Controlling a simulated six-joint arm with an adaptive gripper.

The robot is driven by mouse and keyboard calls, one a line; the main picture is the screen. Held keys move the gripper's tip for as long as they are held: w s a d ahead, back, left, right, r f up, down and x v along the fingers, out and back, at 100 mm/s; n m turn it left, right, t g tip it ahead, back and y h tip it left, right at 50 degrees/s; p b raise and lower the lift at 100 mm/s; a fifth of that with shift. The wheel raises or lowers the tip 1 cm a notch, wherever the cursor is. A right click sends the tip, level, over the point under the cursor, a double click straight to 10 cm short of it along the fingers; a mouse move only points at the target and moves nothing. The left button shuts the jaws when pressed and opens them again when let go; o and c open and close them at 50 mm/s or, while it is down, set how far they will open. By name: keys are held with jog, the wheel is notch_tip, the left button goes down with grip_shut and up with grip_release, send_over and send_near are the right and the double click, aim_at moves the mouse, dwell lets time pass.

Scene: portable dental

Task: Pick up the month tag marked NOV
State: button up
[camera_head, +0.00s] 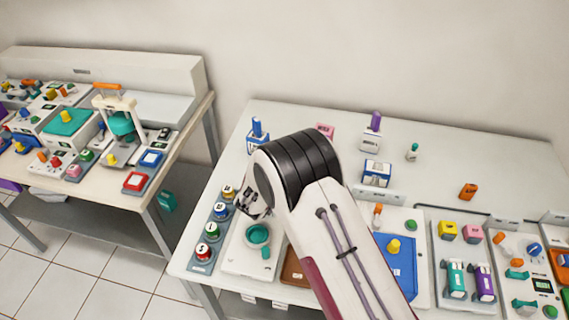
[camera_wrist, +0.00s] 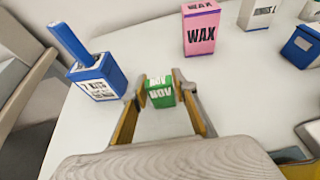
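The month tag (camera_wrist: 160,92) is a small green block with white panels reading NOV, seen in the wrist view. It stands on the white table between the tips of my gripper (camera_wrist: 156,84). My gripper is open, with one finger to each side of the tag. A narrow gap shows on the left; on the right the fingertip is very close, and I cannot tell if it touches. In the head view my gripper (camera_head: 252,203) is partly hidden by my arm, and I cannot make out the tag there.
A blue holder (camera_wrist: 97,78) with a blue stick stands just left of my gripper. A pink WAX box (camera_wrist: 201,30) stands beyond to the right. A blue-and-white box (camera_wrist: 302,46) is farther right. A row of round pots (camera_head: 211,230) lines the table's left edge.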

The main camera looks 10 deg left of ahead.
jog(key=c, duration=0.3)
jog(key=shift+r, duration=0.1)
jog(key=shift+r, duration=4.9)
